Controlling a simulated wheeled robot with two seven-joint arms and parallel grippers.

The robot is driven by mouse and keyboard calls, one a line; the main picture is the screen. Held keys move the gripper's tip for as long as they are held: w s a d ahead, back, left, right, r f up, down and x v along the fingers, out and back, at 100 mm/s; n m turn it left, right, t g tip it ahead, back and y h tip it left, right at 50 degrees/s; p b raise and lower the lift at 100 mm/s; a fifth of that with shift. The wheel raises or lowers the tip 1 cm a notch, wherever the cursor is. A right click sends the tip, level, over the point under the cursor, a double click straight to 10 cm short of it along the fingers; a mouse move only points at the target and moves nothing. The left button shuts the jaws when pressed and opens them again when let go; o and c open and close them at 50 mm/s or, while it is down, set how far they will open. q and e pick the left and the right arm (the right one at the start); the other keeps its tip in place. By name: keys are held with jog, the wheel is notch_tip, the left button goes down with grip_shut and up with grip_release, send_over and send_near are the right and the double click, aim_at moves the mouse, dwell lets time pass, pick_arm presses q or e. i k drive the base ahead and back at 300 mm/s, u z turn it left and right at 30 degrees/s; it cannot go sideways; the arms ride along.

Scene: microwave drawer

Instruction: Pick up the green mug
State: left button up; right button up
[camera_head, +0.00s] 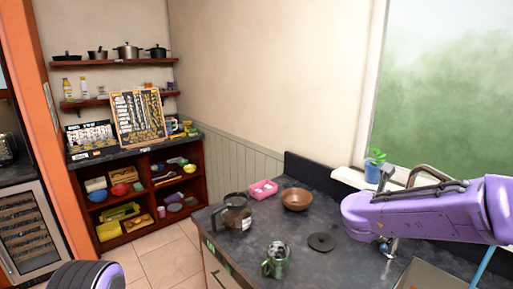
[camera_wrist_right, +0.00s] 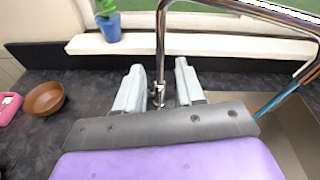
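The green mug (camera_head: 277,260) stands upright on the dark counter (camera_head: 315,262) near its front edge, at the bottom middle of the head view. Its handle points left. It is not visible in the right wrist view. My right gripper (camera_wrist_right: 158,78) is open and empty, its two pale fingers apart in front of the metal faucet (camera_wrist_right: 161,50). In the head view my purple right arm reaches in from the right, above the sink area and well right of the mug; its fingertips are hard to make out there. My left gripper is out of view.
A glass coffee pot (camera_head: 236,213), pink package (camera_head: 263,190), brown bowl (camera_head: 296,199) and black disc (camera_head: 321,242) lie around the mug. A potted plant (camera_head: 374,168) stands on the sill. The sink (camera_wrist_right: 285,130) is at right.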

aim_at(277, 261)
jog(key=k, duration=1)
